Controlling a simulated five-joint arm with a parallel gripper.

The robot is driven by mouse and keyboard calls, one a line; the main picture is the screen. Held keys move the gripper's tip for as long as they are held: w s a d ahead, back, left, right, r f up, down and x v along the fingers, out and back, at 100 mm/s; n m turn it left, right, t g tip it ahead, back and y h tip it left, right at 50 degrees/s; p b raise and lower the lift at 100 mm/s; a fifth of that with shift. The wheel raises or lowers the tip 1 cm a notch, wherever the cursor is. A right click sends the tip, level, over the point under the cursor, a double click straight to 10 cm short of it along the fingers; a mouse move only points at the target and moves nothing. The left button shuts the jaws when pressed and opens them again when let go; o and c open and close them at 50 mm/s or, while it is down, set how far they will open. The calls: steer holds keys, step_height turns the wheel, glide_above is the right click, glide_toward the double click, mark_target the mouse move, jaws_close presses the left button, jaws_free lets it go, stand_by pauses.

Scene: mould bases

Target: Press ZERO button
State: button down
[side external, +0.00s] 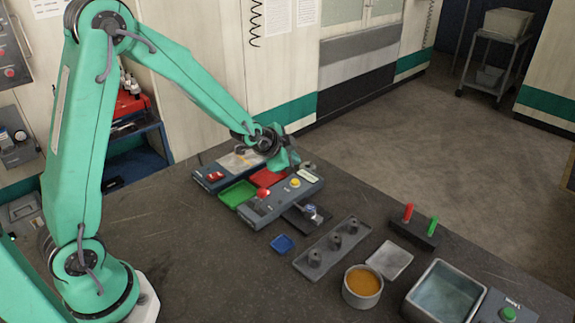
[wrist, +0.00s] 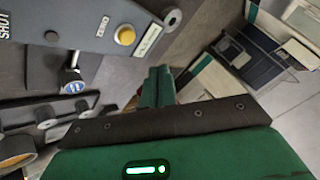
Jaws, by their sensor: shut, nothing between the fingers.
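In the side external view the yellow button (side external: 295,183) is on the top face of the console (side external: 257,212), between a red button (side external: 263,194) and a pale display (side external: 308,175). My gripper (side external: 288,163) is over the far side of the console, behind the yellow button and apart from it. In the wrist view my gripper (wrist: 160,72) has its green fingers together with nothing between them. The button is to their upper left.
A small blue tray (side external: 282,243), a grey strip with several pegs (side external: 331,247), an orange-filled pot (side external: 362,286) and a square basin (side external: 444,291) stand nearer. The front-left tabletop is clear.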

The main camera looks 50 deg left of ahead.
glide_above(292, 186)
steer(key=shift+f, duration=2.15)
steer(key=shift+f, duration=0.75)
stand_by(1.3)
stand_by(0.4)
steer(key=shift+r, duration=0.7)
steer(key=shift+r, duration=0.15)
steer(key=shift+r, duration=2.4)
